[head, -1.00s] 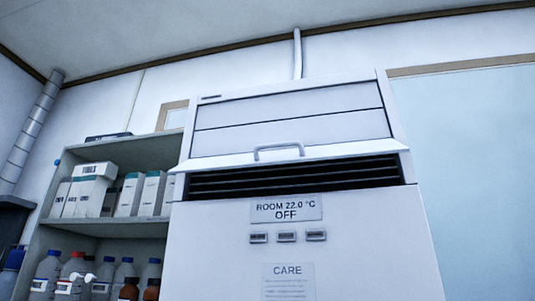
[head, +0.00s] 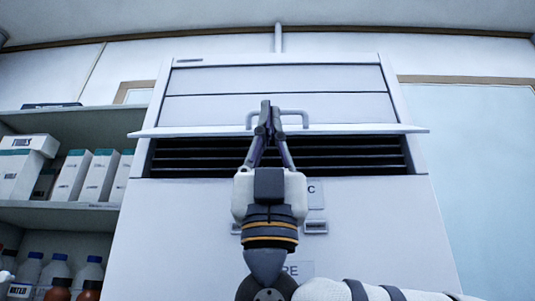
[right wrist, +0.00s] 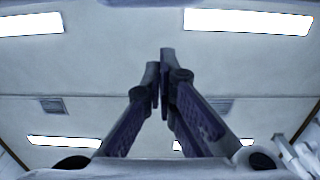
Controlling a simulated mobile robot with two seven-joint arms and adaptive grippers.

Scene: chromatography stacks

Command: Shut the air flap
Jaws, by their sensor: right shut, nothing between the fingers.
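The air flap (head: 190,131) is a white panel jutting out from the front of the tall white cabinet unit. Dark louvres (head: 350,155) show uncovered below it. A grey bar handle (head: 294,112) stands on the flap at its middle. My right gripper (head: 264,106) is raised in front of the unit, fingers pointing up, tips overlapping the handle in the picture. I cannot tell whether they touch it. In the right wrist view its fingers (right wrist: 160,70) are together with nothing between them, and the flap is not clearly seen. My left gripper is not in view.
A shelf unit (head: 95,115) with boxes and bottles stands left of the cabinet. A pale blue panel (head: 475,180) is on the right. My right arm covers part of the display and care label. Ceiling lights (right wrist: 250,22) show above in the wrist view.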

